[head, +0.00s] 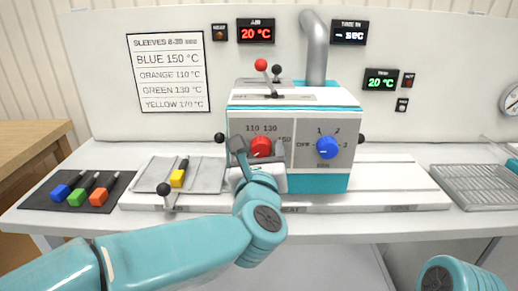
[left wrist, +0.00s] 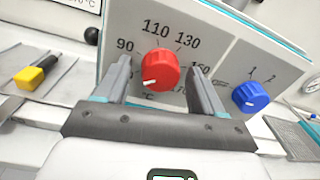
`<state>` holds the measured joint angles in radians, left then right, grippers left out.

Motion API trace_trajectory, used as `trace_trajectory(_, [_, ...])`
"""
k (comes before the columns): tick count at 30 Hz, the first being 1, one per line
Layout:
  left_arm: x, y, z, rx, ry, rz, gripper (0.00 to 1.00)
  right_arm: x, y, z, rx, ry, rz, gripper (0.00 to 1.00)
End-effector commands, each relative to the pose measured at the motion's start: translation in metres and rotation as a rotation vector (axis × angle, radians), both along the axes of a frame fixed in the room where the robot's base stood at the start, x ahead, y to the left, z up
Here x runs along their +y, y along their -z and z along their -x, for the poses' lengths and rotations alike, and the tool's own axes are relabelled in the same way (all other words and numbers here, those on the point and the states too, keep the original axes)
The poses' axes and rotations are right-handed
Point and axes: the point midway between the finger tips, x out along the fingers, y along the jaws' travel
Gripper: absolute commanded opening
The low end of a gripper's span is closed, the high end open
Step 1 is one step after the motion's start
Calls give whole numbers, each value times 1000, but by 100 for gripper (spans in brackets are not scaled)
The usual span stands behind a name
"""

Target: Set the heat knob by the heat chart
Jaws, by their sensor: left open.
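The red heat knob (head: 261,146) is on the grey front panel of the teal and white machine (head: 293,98). In the left wrist view the knob (left wrist: 165,66) has a white mark pointing to the lower left, below the 90; 110, 130 and 150 also show on its scale. My left gripper (head: 258,150) is open, its fingers on either side of the knob; contact cannot be told. The heat chart (head: 169,73) on the wall reads blue 150, orange 110, green 130, yellow 170 °C. A yellow-and-black piece (head: 178,177) lies on the grey tray (head: 208,172). My right gripper is out of view.
A blue knob (head: 327,148) sits to the right on the panel. Blue, green and orange pieces lie on a black mat (head: 42,200) at left. A red-tipped lever (head: 261,66) tops the machine. A wire rack (head: 466,185) is at right. Red and green displays read 20 °C.

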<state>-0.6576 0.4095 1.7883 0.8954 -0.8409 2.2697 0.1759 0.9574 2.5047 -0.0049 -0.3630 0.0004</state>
Motion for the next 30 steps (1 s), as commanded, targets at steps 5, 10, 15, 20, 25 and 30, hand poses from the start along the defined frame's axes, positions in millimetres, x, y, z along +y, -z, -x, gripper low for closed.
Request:
trace_trajectory(5, [0, 0, 1, -1, 0, 1, 68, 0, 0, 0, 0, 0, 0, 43])
trace_trajectory(10, [0, 0, 1, -1, 0, 0, 46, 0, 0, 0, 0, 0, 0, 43])
trace_trajectory(15, [1, 0, -3, 0, -1, 0, 12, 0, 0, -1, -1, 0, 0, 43])
trace_trajectory(20, [0, 0, -1, -1, 1, -10, 13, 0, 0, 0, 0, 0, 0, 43])
trace_trajectory(25, [0, 0, -1, 0, 1, -57, 13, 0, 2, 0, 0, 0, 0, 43])
trace_trajectory(30, [0, 0, -1, -2, 2, -162, 13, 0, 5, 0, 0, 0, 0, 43])
